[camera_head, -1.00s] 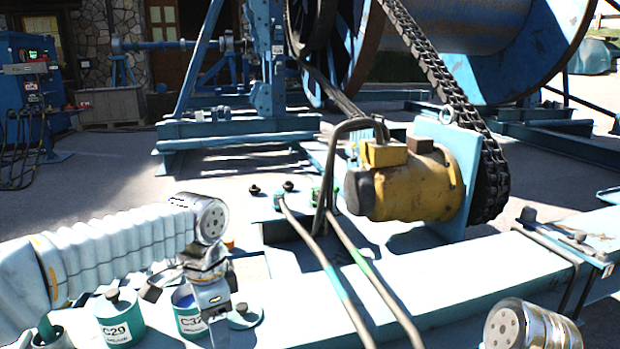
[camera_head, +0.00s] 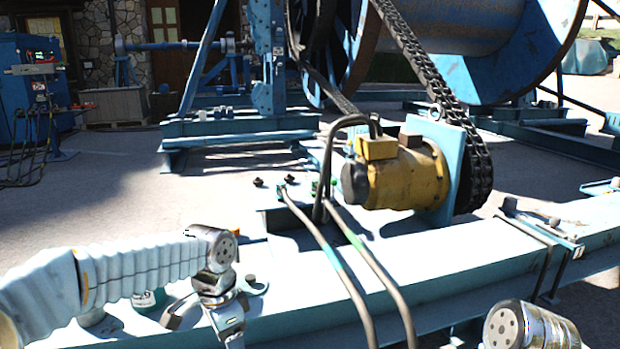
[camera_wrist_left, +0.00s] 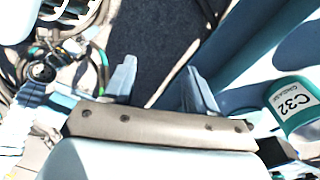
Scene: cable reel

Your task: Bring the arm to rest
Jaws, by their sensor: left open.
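My left arm comes in from the left, its pale ribbed sleeve low over the pale blue beam (camera_head: 420,250). My left gripper hangs from its wrist at the bottom edge of the head view, where its fingertips are cut off. In the left wrist view, my left gripper (camera_wrist_left: 160,82) is open, with two blue-grey fingers apart and nothing between them. My right gripper is not in view; only a metal link of my right arm shows at lower right.
A green canister (camera_head: 147,301) is mostly hidden behind my left arm. Two hoses (camera_head: 350,262) run across the beam, right of my left gripper. A yellow motor (camera_head: 405,180) and a chain (camera_head: 425,65) stand beyond. Cables (camera_wrist_left: 100,65) lie at left in the wrist view.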

